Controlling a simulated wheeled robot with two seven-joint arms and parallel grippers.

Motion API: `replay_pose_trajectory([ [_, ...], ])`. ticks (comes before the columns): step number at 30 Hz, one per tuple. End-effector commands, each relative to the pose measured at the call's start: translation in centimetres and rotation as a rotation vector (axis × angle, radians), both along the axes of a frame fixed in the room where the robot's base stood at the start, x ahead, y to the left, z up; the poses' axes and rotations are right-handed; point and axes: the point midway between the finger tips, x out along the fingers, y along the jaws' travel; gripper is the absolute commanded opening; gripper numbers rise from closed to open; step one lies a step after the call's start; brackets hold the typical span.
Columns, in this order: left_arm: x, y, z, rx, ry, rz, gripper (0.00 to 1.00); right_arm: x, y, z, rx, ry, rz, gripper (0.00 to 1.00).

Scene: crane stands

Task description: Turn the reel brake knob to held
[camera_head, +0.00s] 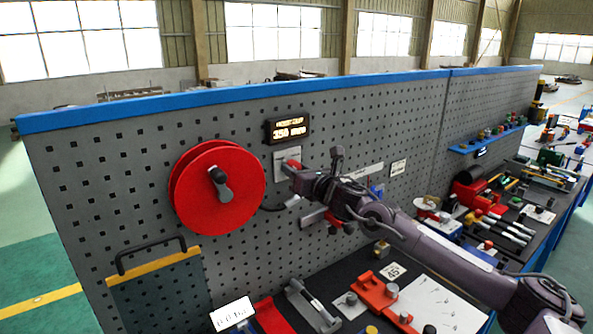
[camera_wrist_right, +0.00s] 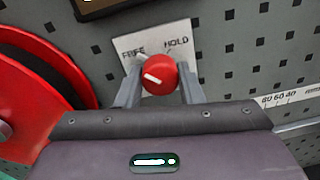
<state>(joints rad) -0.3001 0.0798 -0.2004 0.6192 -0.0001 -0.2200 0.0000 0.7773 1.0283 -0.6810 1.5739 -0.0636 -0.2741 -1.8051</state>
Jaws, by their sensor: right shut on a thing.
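The red reel brake knob (camera_wrist_right: 160,76) has a white pointer line and sits on a pale plate (camera_wrist_right: 185,54) marked FREE at left and HOLD at right. Its pointer line slants to the upper left, toward the FREE side. My right gripper (camera_wrist_right: 160,88) has one finger on each side of the knob and is shut on it. In the head view the knob (camera_head: 292,164) shows partly behind my right gripper (camera_head: 294,170). The red reel (camera_head: 225,200) with a dark crank stands to the left on the pegboard. My left gripper is not in view.
A dark lit display (camera_head: 288,131) hangs above the plate. A grey pegboard (camera_head: 130,180) fills the back. A handled panel (camera_head: 155,290) is at lower left. The bench below holds red blocks (camera_head: 372,290), a white label card (camera_head: 232,313) and tools.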

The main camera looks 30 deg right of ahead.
Motion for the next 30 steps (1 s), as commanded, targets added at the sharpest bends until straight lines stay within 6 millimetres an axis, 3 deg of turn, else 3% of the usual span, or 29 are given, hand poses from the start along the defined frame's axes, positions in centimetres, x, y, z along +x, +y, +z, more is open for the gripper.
replay_pose_trajectory([
  [11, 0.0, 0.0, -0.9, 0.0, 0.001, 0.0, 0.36, 0.0, 0.0, -0.2, 0.106, 0.014, -0.002, 0.11],
  [30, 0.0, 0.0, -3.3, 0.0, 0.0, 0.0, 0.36, 0.0, -0.1, 0.0, 0.675, 0.093, -0.002, 0.11],
])
